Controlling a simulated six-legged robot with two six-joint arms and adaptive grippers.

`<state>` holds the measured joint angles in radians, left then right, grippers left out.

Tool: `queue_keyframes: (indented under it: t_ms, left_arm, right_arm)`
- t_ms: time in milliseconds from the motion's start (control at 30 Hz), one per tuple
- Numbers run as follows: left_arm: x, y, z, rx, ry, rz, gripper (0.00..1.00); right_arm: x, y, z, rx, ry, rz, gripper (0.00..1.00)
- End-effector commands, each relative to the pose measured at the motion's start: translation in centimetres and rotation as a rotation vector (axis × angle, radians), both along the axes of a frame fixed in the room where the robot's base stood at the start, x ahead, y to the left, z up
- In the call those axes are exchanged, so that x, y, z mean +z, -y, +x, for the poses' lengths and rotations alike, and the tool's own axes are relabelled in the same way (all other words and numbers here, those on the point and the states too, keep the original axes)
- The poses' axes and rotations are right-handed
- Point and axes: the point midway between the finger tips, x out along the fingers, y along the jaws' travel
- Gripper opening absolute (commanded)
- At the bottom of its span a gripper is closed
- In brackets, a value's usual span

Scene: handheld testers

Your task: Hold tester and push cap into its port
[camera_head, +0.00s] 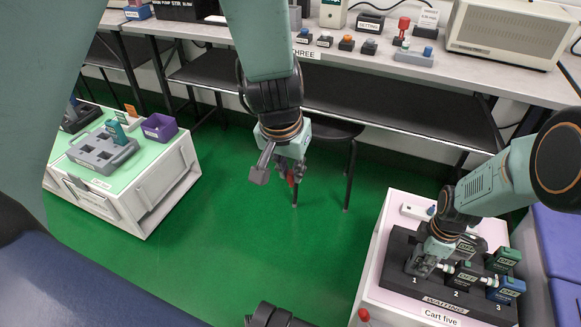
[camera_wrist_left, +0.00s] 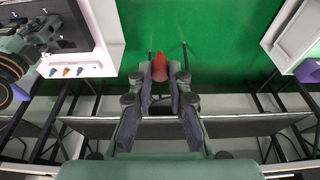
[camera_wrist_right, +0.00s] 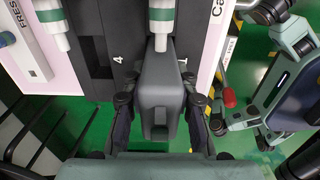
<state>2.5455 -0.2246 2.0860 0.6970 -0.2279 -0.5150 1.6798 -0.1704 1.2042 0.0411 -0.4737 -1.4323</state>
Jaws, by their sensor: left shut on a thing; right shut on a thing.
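My left gripper (camera_head: 290,160) hangs over the green floor between the two carts, shut on a small red cap (camera_head: 291,180). The cap's rounded red end also shows between the fingertips in the left wrist view (camera_wrist_left: 159,67). My right gripper (camera_head: 428,258) is down at the dark tray (camera_head: 400,250) on the right cart, by the slot marked 1. It is shut on a dark grey tester (camera_wrist_right: 164,82), whose body fills the gap between the fingers in the right wrist view. The tester's port cannot be made out. The cap and tester are far apart.
Other testers, green (camera_head: 503,260) and blue (camera_head: 507,289), stand in the tray marked WAITING on Cart five. A left cart (camera_head: 150,180) carries a grey fixture (camera_head: 103,150) and purple box (camera_head: 159,127). A bench (camera_head: 380,50) with several devices runs behind.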

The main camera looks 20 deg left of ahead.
Motion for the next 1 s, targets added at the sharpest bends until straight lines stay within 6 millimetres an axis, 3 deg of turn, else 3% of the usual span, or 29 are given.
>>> queue_keyframes:
  t_ms: [433, 567, 1000]
  left_arm:
    - [0.0, 0.0, 0.0, 0.000, 0.000, 0.000, 0.07]
    - [-0.9, 0.7, 0.4, 0.012, -0.014, -0.017, 0.07]
    - [-10.5, 9.4, 4.1, 0.184, -0.210, -0.354, 0.07]
  right_arm:
    - [0.0, 0.0, 0.0, 0.000, 0.000, 0.000, 0.00]
    - [0.0, 0.0, 0.0, 0.000, 0.000, 0.000, 0.00]
    - [0.0, 0.0, 0.0, 0.000, 0.001, 0.000, 0.00]
